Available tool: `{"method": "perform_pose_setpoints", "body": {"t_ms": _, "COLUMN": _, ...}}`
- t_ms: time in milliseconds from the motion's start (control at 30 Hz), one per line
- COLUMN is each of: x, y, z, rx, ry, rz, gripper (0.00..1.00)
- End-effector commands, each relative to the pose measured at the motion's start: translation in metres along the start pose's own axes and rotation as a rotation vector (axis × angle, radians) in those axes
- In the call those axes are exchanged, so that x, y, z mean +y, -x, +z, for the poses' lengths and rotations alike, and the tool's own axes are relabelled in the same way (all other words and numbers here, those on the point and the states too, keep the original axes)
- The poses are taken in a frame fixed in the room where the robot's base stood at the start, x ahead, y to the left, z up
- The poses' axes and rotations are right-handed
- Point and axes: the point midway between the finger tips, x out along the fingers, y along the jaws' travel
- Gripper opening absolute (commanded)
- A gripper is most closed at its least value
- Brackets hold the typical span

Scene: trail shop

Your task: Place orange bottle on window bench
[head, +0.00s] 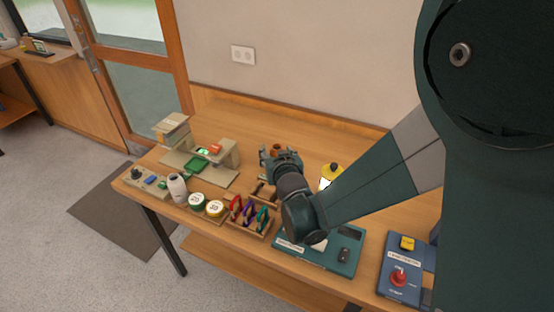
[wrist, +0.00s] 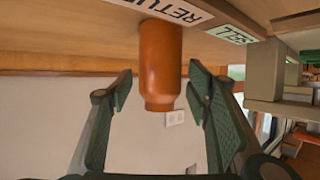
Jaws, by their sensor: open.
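The orange bottle (wrist: 160,68) stands on the wooden table, shown upside down in the wrist view. In the head view only a small part of it (head: 276,148) shows behind my gripper (head: 277,158). My gripper, also in the wrist view (wrist: 159,78), is open, with one finger on each side of the bottle. Gaps show between both fingers and the bottle, so it is not held. A wooden bench (head: 60,66) under the window at the upper left of the head view looks like the window bench.
A yellow bottle with a dark cap (head: 331,173) stands right of my gripper, partly behind my arm. Pliers in a tray (head: 250,215), tape rolls (head: 206,204) and a grey stand (head: 222,156) crowd the table's front and left. The table's back strip is clear.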

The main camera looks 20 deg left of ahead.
Motion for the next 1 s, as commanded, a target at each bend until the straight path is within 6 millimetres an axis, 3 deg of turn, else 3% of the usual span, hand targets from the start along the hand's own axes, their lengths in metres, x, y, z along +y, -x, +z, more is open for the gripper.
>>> {"method": "perform_pose_setpoints", "body": {"t_ms": 300, "x": -0.0002, "y": 0.0001, "z": 0.0, "rx": 0.0, "ry": 0.0, "rz": 0.0, "gripper": 0.49}}
{"method": "perform_pose_setpoints", "body": {"t_ms": 567, "x": -0.0002, "y": 0.0002, "z": 0.0, "rx": 0.0, "ry": 0.0, "rz": 0.0, "gripper": 0.16}}
{"method": "perform_pose_setpoints", "body": {"t_ms": 1000, "x": -0.0002, "y": 0.002, "z": -0.0046, "rx": 0.0, "ry": 0.0, "rz": 0.0, "gripper": 0.14}}
